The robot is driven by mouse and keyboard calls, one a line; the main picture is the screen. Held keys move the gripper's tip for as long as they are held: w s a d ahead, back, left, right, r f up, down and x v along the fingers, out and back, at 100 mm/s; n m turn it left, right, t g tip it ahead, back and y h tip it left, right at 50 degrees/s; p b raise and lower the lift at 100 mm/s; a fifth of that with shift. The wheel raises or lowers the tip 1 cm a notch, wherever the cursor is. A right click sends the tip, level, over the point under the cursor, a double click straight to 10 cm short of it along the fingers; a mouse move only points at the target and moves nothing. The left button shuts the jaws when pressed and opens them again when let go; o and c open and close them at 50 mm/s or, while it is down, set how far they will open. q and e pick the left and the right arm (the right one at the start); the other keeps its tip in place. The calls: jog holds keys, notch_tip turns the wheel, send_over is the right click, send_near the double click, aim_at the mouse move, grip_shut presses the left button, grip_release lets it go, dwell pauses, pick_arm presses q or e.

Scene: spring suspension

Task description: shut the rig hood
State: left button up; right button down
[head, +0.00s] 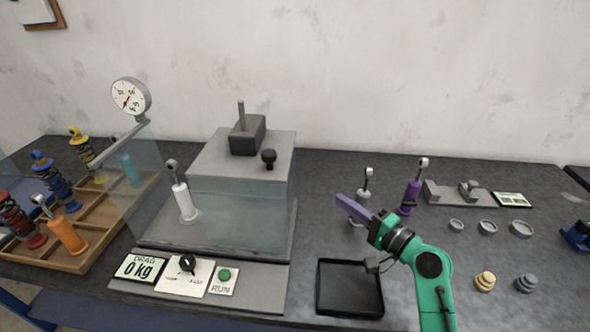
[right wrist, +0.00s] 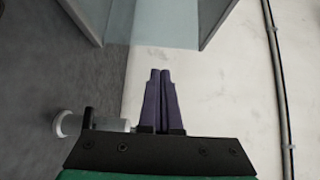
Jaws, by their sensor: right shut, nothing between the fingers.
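The test rig (head: 210,150) is a grey box with a dark block, an upright pin and a black knob (head: 268,158) on top. A clear bluish panel (head: 240,215) covers its front right. Another clear panel (head: 135,185) stands angled out at the left, with a gap between the two, so the hood looks open. A white damper (head: 183,200) stands upright in that gap. My right gripper (head: 345,205), with purple fingers, is shut and empty, right of the rig and apart from it. Its closed fingers show in the right wrist view (right wrist: 160,95), below a clear panel (right wrist: 165,22). My left gripper is out of view.
A black tray (head: 349,312) lies in front of my right gripper. A purple damper (head: 410,195) and a pale one (head: 366,183) stand behind it. A wooden rack (head: 90,245) with several coloured dampers is at left. A dial gauge (head: 130,97) rises beside the rig.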

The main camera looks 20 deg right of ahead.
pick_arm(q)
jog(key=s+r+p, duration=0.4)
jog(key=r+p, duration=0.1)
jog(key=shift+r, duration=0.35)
pick_arm(e)
jog(key=w+a, duration=0.7)
jog(key=w, duration=0.1)
jog(key=shift+a+r, duration=0.35)
jog(key=shift+r, duration=0.1)
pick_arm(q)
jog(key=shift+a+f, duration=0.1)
pick_arm(e)
jog(key=shift+w, duration=0.2)
